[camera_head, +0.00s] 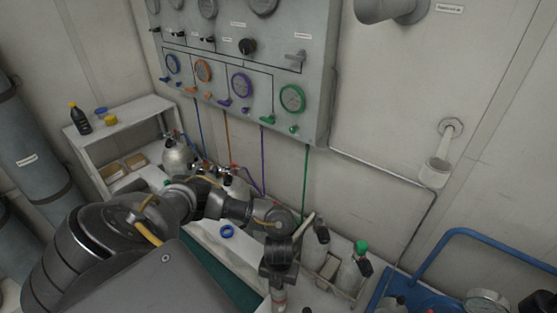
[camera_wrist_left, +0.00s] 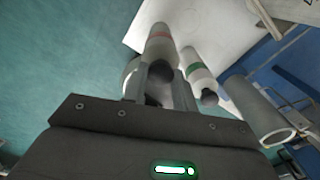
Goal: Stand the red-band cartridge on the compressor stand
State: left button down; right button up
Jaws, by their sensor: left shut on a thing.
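My left gripper (camera_head: 279,272) is low in the middle of the head view. In the left wrist view its two fingers (camera_wrist_left: 160,88) are closed around a pale cartridge with a red band (camera_wrist_left: 160,38). The lower part of this red-band cartridge (camera_head: 278,298) shows below the gripper in the head view, near the bottom edge. A similar cartridge with a green band (camera_wrist_left: 196,68) stands right beside it in the wrist view; I cannot tell whether they touch. I cannot make out the compressor stand for sure. My right gripper is not in view.
Bottles in a rack (camera_head: 350,278) stand just right of the gripper. A blue tubular frame (camera_head: 480,240) and a gauge (camera_head: 487,300) are at the lower right. A grey open tube (camera_wrist_left: 262,115) is near the fingers. A blue ring (camera_head: 227,231) lies on the white bench.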

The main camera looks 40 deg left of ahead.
pick_arm(q)
jog(key=shift+f, duration=1.6)
jog(key=c, duration=1.1)
grip_release()
jog(key=shift+r, duration=0.3)
notch_tip(320, 180, up, 12)
jog(key=shift+f+p, duration=0.15)
jog(key=shift+p, duration=1.1)
